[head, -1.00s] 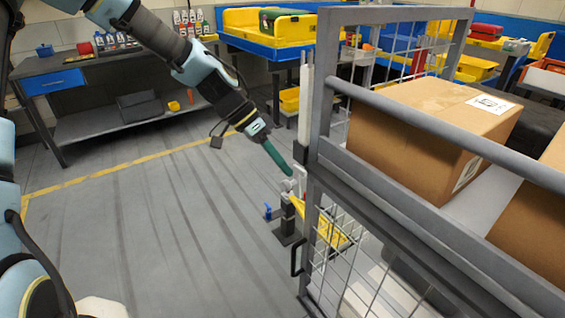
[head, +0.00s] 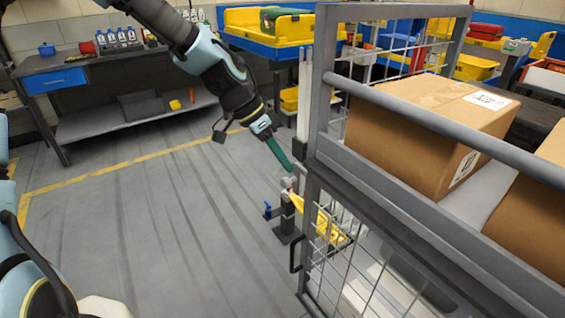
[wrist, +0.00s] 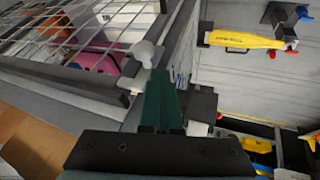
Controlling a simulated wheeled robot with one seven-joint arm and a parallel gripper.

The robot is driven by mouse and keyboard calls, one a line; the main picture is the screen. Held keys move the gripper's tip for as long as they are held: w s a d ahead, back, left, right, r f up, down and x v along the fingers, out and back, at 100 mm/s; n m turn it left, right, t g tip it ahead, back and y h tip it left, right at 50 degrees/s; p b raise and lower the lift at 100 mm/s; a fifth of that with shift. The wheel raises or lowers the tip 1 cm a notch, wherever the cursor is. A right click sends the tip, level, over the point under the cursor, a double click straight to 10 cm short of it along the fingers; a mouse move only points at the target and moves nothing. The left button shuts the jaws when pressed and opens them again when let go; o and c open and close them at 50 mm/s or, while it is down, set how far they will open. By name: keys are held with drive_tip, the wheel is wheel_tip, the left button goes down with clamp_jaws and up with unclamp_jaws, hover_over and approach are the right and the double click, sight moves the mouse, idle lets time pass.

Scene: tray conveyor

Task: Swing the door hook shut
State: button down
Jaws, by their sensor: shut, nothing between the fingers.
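My gripper (head: 290,168) has green fingers, which are shut and empty. It points down beside the corner post of a grey mesh cage (head: 317,100). In the wrist view, the fingertips (wrist: 160,75) are close to a pale round knob (wrist: 145,51) on a short stem at the cage's edge, which looks like the door hook's end. I cannot tell whether the fingers touch it. In the head view the hook is small and mostly hidden by the gripper and post, so its angle is unclear.
Large cardboard boxes (head: 425,125) lie on the cage's upper level. A yellow bar (head: 330,226) and a dark stand (head: 287,218) are low beside the post. A workbench (head: 110,68) stands at the back left. The floor at left is clear.

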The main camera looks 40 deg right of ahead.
sight(299, 173)
drive_tip(key=s+m+t+b, duration=0.1)
drive_tip(key=s+t+b, duration=0.2)
drive_tip(key=t+b, duration=0.1)
drive_tip(key=shift+b, duration=0.7)
drive_tip(key=s+t+b, duration=0.1)
drive_tip(key=b, duration=0.3)
drive_tip(key=s+t+b, duration=0.1)
drive_tip(key=b, duration=0.4)
drive_tip(key=shift+a+f+m+t, duration=0.1)
drive_tip(key=shift+f+m+t, duration=0.1)
drive_tip(key=shift+m+t, duration=0.15)
drive_tip(key=t+b, duration=0.1)
drive_tip(key=b, duration=0.2)
drive_tip(key=shift+s+r+h, duration=0.1)
drive_tip(key=shift+s+h, duration=0.1)
drive_tip(key=shift+h, duration=0.1)
drive_tip(key=shift+s+a+r+t+b, duration=0.15)
drive_tip(key=shift+t+b, duration=0.1)
drive_tip(key=shift+b, duration=0.4)
drive_tip(key=w+r+p, duration=0.2)
drive_tip(key=r+p, duration=0.1)
drive_tip(key=shift+w+d+r, duration=0.2)
drive_tip(key=shift+w+r, duration=0.05)
drive_tip(key=shift+w, duration=0.1)
drive_tip(key=p+v, duration=0.1)
drive_tip(key=v, duration=0.8)
drive_tip(key=shift+a+r+p, duration=0.2)
drive_tip(key=shift+a+p, duration=0.05)
drive_tip(key=shift+p, duration=0.1)
drive_tip(key=shift+w, duration=0.1)
